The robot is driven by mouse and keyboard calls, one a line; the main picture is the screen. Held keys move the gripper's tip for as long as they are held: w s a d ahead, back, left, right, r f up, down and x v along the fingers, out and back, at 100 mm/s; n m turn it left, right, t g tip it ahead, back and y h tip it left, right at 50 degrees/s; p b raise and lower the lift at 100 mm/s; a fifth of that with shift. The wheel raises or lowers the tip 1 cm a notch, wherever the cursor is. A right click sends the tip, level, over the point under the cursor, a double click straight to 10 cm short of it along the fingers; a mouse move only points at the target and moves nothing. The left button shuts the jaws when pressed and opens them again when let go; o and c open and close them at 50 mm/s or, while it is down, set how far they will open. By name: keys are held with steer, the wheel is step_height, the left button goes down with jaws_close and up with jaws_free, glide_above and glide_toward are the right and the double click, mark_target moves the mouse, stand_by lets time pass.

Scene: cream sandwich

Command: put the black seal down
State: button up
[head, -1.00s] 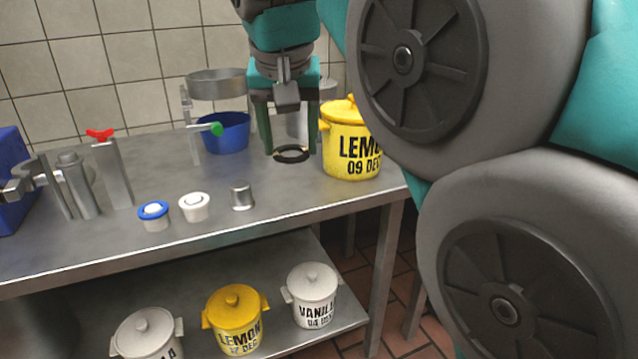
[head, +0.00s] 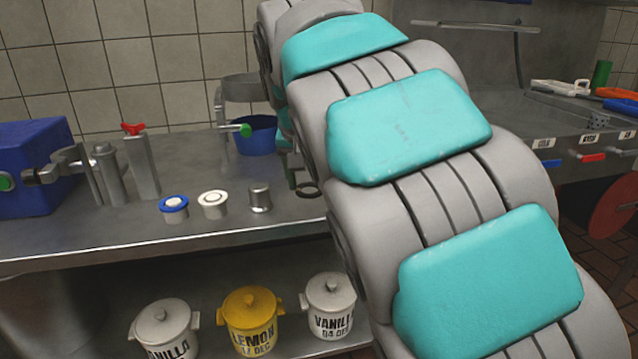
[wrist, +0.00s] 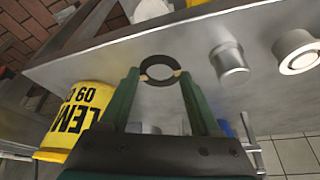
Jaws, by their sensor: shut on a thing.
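The black seal (wrist: 158,58) is a dark ring with light tan spots where the fingers meet it. In the wrist view my gripper (wrist: 158,76) has one green finger on each side of it, shut on its rim. In the head view the seal (head: 309,197) shows just left of my arm, near the steel worktop (head: 120,226), right of a small metal cup (head: 260,200). I cannot tell whether it touches the worktop. My arm hides most of the gripper in the head view.
A white-topped cup (head: 213,206) and blue-rimmed cup (head: 174,210) stand left of the metal cup. A blue bowl (head: 257,136) is behind. A yellow lemon pot (wrist: 75,118) shows in the wrist view. Lidded pots, including a yellow one (head: 251,318), fill the lower shelf.

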mark_target(317, 202)
steer(key=w, duration=0.1)
steer(key=w+d, duration=0.1)
steer(key=w, duration=0.1)
steer(key=shift+w+d+f, duration=0.15)
steer(key=shift+w+d, duration=0.1)
steer(key=shift+w, duration=0.15)
steer(key=shift+f+p, duration=0.3)
steer(key=shift+f, duration=1.5)
steer(key=shift+f, duration=0.1)
steer(key=o, duration=1.3)
steer(key=v, duration=1.2)
steer(key=shift+b, duration=0.3)
steer(key=shift+d, duration=0.1)
